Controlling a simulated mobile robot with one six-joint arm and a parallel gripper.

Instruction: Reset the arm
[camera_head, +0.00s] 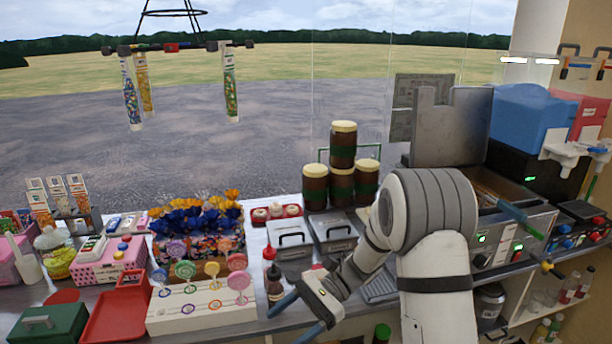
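My arm (436,270) reaches in from the bottom right and bends down to the left over the front of the counter. My gripper (296,319) is at the counter's front edge, just right of the white lollipop stand (200,314). Its two dark blue fingers are spread apart and point left. Nothing shows between them. The arm hides part of the counter and the front of the fryer-like steel unit.
A dark sauce bottle (274,284) stands close behind the gripper. Lidded steel bins (291,241), stacked brown jars (343,146), a red tray (116,314) and a green box (49,325) crowd the counter. Candy tubes (231,88) hang from a rack above.

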